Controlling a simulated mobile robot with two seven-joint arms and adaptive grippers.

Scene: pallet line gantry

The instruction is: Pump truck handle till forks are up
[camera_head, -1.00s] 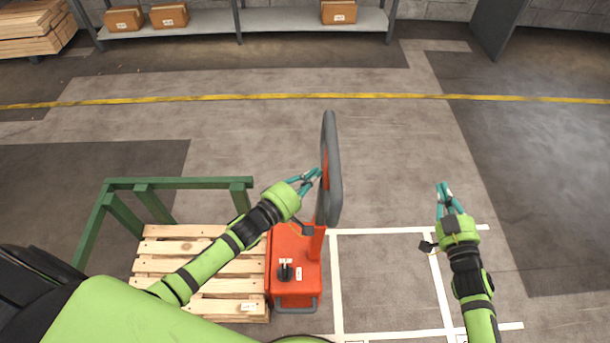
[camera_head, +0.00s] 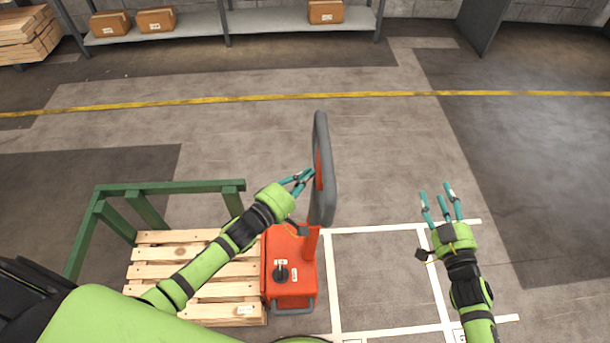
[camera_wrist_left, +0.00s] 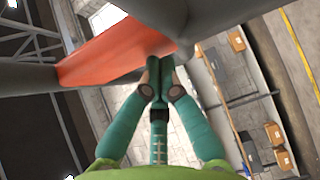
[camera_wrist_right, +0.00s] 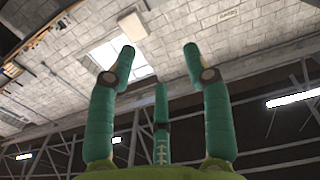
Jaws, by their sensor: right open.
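The red pallet truck (camera_head: 290,290) stands beside the slatted wooden pallet (camera_head: 160,253), and its handle, a grey loop with a red inner plate (camera_head: 327,170), rises nearly upright from it. My left gripper (camera_head: 311,173) is at the left side of the loop. In the left wrist view its fingers (camera_wrist_left: 160,72) come together against the handle's grey bar beside the orange plate (camera_wrist_left: 115,48); the tips are partly hidden. My right gripper (camera_head: 439,190) is empty, over the floor right of the truck. Its fingers (camera_wrist_right: 158,60) are spread in the right wrist view. The forks are hidden.
A green rail frame (camera_head: 170,187) stands around the pallet at left. White lines (camera_head: 400,229) mark the floor right of the truck. A shelf (camera_head: 270,22) with cardboard boxes (camera_head: 325,11) is at the back. The floor between the truck and the yellow line (camera_head: 230,99) is clear.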

